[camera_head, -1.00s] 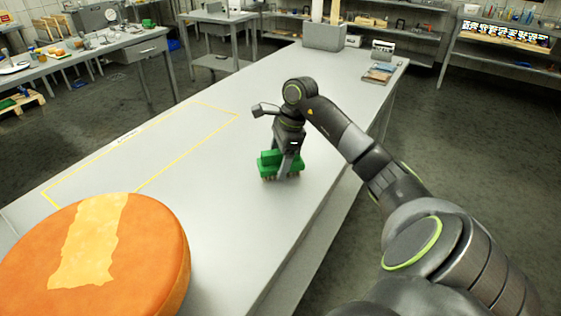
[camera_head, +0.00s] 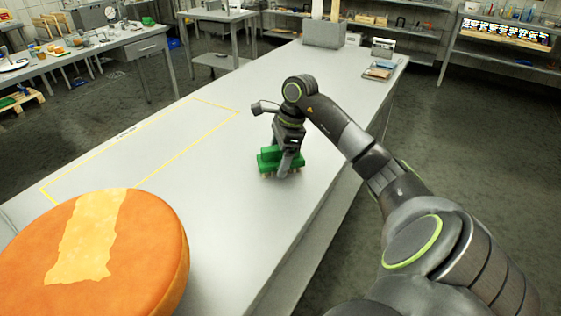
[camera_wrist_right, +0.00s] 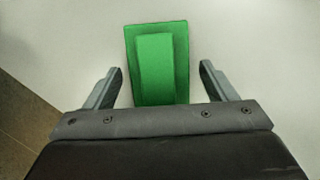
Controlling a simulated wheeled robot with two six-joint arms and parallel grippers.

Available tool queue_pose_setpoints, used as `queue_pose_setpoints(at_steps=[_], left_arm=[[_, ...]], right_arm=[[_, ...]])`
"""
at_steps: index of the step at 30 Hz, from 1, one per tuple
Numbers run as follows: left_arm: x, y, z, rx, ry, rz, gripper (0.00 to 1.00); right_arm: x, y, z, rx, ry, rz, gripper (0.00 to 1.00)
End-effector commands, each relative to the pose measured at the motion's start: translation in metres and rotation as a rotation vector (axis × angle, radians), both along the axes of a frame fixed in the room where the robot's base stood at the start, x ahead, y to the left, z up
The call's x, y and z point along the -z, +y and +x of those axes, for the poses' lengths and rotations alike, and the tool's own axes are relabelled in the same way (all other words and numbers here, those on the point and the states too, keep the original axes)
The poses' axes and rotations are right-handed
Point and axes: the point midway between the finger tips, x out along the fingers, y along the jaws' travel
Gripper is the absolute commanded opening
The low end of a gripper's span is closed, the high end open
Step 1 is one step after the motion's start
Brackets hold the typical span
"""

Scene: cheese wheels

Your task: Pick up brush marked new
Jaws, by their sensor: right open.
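A green brush (camera_head: 268,159) stands bristles down on the grey table, right of the yellow outlined area. In the right wrist view the brush (camera_wrist_right: 157,65) shows as a green block with a raised grip; no marking is legible. My right gripper (camera_head: 284,172) is at the brush, pointing down. In the wrist view its two fingers (camera_wrist_right: 161,80) are open, one on each side of the brush, with a gap to each side. The near end of the brush is hidden by my gripper body. My left gripper is not in view.
A large orange cheese wheel (camera_head: 150,235) with a pale patch sits at the table's near left. A yellow outline (camera_head: 165,160) marks bare table (camera_head: 225,215). A grey bin (camera_head: 323,36) and small items (camera_head: 380,69) stand at the far end.

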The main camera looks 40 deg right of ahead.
Motion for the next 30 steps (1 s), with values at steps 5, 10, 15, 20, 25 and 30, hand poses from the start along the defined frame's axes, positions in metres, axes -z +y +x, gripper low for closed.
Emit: queue_pose_setpoints(at_steps=[5,10,15,20,25,30], left_arm=[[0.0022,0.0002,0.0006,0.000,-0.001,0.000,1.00],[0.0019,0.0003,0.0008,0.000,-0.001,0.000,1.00],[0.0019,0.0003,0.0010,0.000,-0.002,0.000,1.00],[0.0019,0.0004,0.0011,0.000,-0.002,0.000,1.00],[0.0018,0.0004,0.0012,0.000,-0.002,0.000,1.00],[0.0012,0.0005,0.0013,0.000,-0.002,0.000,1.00]], right_arm=[[0.0010,0.0000,0.0000,0.000,0.000,0.000,0.78],[0.0007,0.0000,0.0000,0.000,0.000,0.000,0.78],[0.0007,0.0000,0.0000,0.000,0.000,0.000,0.62],[0.0008,0.0000,0.0000,0.000,0.000,0.000,0.42],[0.0005,0.0001,0.0002,0.000,0.000,0.000,0.25],[0.0002,0.0001,0.0001,0.000,0.000,0.000,0.25]])
